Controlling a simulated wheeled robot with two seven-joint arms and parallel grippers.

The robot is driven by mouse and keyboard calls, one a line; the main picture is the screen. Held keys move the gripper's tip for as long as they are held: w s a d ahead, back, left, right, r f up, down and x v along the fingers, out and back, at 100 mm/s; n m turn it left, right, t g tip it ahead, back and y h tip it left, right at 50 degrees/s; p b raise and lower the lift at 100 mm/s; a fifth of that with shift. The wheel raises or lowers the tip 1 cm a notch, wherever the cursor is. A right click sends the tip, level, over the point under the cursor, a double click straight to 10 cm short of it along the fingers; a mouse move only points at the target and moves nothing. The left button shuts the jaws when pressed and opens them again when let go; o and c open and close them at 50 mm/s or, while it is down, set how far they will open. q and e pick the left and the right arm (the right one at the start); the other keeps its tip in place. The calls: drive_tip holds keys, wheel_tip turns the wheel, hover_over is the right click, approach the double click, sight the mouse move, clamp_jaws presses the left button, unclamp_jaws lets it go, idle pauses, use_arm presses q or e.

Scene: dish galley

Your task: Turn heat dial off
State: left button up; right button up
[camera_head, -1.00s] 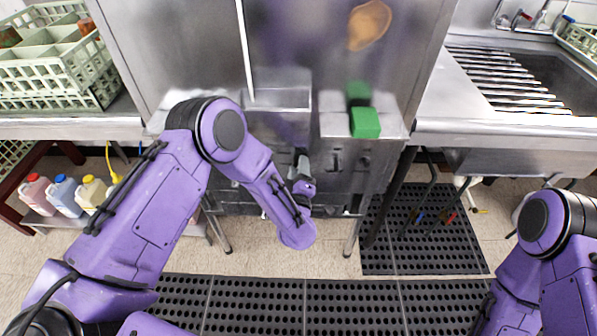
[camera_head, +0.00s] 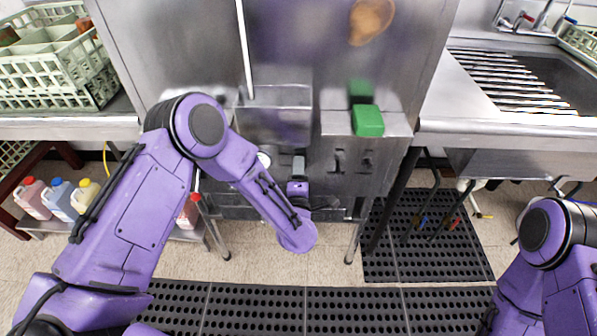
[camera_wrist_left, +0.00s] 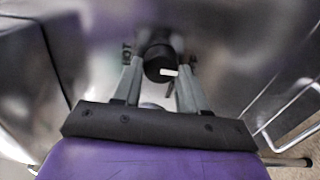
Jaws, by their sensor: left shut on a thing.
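The heat dial (camera_wrist_left: 157,50) is a black round knob with a white pointer mark, seen in the left wrist view on the metal machine front. The pointer mark lies roughly level, toward the right of the knob. My left gripper (camera_wrist_left: 160,72) has one finger on each side of the knob and is shut on it. In the head view my left gripper (camera_head: 299,165) is at the machine's lower front panel, and it hides the dial there. My right arm shows at the right edge, but its gripper is out of view.
A green block (camera_head: 367,121) sits on the machine's ledge, right of my left gripper. A round white gauge (camera_head: 264,159) is just left of the gripper. Two dark switches or handles (camera_head: 339,161) are to the right. Jugs (camera_head: 60,198) stand on a low shelf at left.

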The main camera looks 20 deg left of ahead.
idle(0.3)
use_arm(q)
drive_tip(key=o, duration=1)
drive_tip(key=b+v, duration=0.1)
drive_tip(key=v, duration=0.9)
drive_tip(key=shift+s, duration=0.35)
drive_tip(key=shift+d, duration=0.1)
